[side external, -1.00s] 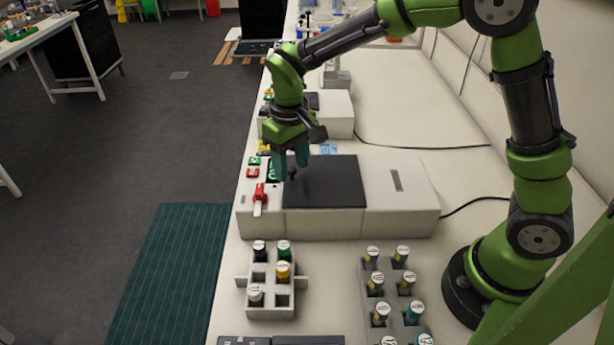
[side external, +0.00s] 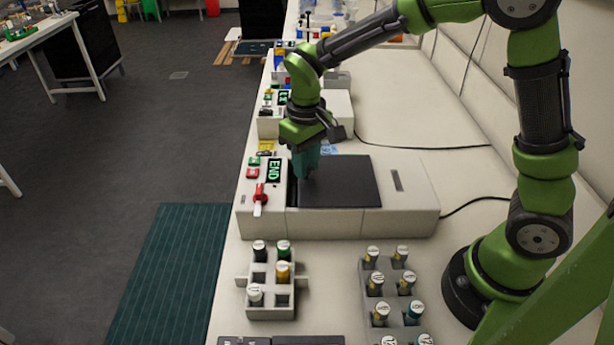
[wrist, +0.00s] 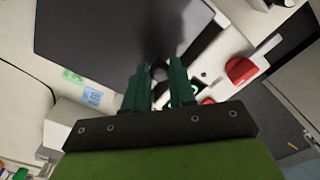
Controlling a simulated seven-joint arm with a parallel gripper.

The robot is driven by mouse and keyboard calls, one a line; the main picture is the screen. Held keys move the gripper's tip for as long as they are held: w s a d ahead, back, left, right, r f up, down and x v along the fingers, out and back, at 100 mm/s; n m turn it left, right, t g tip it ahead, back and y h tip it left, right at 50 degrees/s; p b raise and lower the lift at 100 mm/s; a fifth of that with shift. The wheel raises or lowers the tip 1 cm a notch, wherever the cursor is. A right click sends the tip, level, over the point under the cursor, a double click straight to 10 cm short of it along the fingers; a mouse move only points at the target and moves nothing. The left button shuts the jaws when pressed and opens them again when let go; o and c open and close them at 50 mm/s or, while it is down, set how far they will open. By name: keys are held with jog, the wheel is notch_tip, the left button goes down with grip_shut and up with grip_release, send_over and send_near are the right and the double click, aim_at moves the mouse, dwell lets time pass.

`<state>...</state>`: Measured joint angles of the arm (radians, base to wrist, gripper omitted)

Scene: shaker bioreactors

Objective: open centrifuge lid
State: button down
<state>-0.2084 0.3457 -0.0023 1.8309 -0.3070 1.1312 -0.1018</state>
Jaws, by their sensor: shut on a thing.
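The centrifuge (side external: 410,200) is a white box on the bench with a flat black lid (side external: 345,180) on top. The lid sits shifted to the right, and a dark gap shows along its left edge. My gripper (side external: 304,176) is at the lid's left part, shut on its small dark knob. In the wrist view my gripper (wrist: 160,80) has the round knob (wrist: 160,70) between its green fingers, and the dark lid (wrist: 110,35) extends beyond. The display (side external: 274,170) reads END. What lies inside the gap is hidden.
A red switch (side external: 259,195) and small buttons are on the centrifuge's left panel. In front stand a rack (side external: 271,310) with several capped tubes and a second tube rack (side external: 395,295). Another white device (side external: 340,113) stands behind. The bench right of the centrifuge holds a black cable.

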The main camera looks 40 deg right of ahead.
aim_at(369, 178)
jog(key=s+d, duration=0.9)
jog(key=shift+s+d, duration=0.1)
jog(key=c, duration=0.9)
grip_release()
jog(key=shift+c, duration=0.2)
notch_tip(369, 178, up, 17)
jog(key=s+a+f+m+t+y, duration=0.2)
jog(key=s+a+f+m+t, duration=0.2)
jog(key=s+t, duration=0.2)
jog(key=shift+s+a+t, duration=0.15)
jog(key=shift+s+t, duration=0.1)
jog(key=shift+t, duration=0.35)
